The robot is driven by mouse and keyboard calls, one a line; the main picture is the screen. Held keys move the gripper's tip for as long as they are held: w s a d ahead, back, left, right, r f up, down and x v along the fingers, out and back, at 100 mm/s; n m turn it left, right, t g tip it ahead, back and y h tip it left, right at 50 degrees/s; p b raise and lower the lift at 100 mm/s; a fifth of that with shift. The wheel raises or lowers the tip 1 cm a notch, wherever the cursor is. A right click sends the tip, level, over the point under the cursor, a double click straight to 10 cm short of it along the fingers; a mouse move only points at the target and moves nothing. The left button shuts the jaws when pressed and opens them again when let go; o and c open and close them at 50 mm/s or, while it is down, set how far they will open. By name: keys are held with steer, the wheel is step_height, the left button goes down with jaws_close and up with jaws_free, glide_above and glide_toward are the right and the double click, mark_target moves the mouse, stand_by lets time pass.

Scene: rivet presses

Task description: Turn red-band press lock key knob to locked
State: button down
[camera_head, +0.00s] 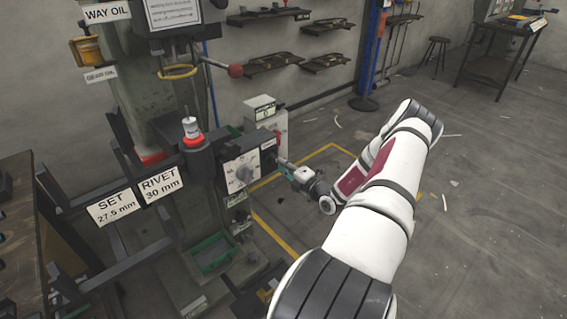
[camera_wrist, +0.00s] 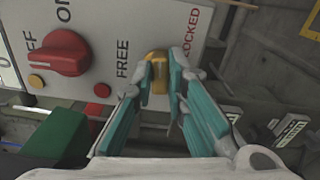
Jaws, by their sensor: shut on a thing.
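The press (camera_head: 190,190) with a red band (camera_head: 193,140) stands left of my arm in the head view. Its control box (camera_head: 240,172) faces my gripper (camera_head: 284,163). In the wrist view, a brass-yellow lock key knob (camera_wrist: 159,84) sits between a FREE label (camera_wrist: 124,58) and a LOCKED label (camera_wrist: 191,32). My gripper (camera_wrist: 161,72) is shut on this knob, with a teal finger on each side. The fingers hide part of the knob, and I cannot tell which label it points to.
A large red rotary switch (camera_wrist: 56,53) with ON and OFF marks is left of the knob in the wrist view. A small red button (camera_wrist: 102,90) and an amber one (camera_wrist: 36,81) are close by. A green bin (camera_head: 212,253) is low on the press. Open floor lies right of my arm.

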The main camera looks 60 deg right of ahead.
steer(key=shift+f+m, duration=0.1)
steer(key=shift+m, duration=0.7)
steer(key=shift+p, duration=0.3)
steer(key=c, duration=1.6)
jaws_free()
steer(key=shift+s, duration=0.1)
steer(key=v, duration=1.2)
